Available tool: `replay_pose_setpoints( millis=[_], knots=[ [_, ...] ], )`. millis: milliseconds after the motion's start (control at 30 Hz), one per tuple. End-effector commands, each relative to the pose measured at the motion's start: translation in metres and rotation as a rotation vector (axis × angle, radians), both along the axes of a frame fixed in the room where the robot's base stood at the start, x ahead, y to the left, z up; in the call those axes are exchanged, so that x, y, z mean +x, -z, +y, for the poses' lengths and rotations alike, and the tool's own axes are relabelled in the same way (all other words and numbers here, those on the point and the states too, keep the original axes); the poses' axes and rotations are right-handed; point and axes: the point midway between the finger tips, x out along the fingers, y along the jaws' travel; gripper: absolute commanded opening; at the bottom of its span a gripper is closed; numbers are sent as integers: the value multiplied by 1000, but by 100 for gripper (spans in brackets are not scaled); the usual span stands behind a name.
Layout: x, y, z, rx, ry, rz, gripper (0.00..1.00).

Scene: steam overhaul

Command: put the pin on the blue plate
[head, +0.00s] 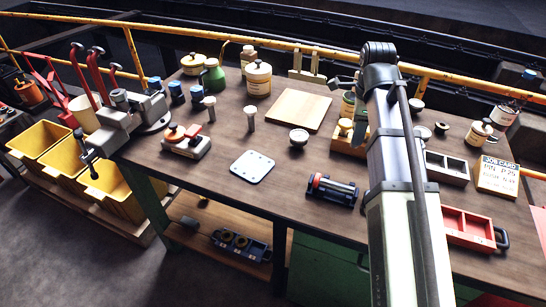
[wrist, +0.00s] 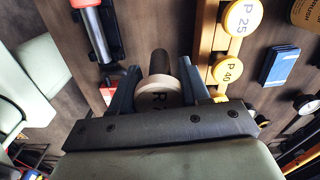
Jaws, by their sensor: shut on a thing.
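My gripper (wrist: 160,92) is shut on a pin (wrist: 160,98) in the wrist view. The pin has a round cream head with dark lettering, partly hidden by the gripper body, and a brown shank pointing away between the fingers. In the head view my gripper is mostly hidden behind my arm, over the right part of the bench. A pale, bluish-white plate (head: 253,167) with small blue dots lies flat on the bench, left of the arm. Nothing rests on it. It is not seen in the wrist view.
A wooden rack (head: 345,147) holds yellow-headed pins, one marked P 40 (wrist: 228,68). A dark cylinder with red (head: 332,190) lies right of the plate. A small cup-like part (head: 298,137) and a red-knobbed block (head: 186,142) stand nearby. A wooden board (head: 299,109) lies behind.

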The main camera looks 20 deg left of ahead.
Motion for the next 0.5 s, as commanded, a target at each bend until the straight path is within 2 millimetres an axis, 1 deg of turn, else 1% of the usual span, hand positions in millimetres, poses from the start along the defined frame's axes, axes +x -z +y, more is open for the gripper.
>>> replay_pose_setpoints(
  millis=[167, 500],
  knots=[
    [-12, 0, 33, 0, -58, 1, 0],
    [-50, 1, 123, -3, -216, 5, 0]
  ],
)
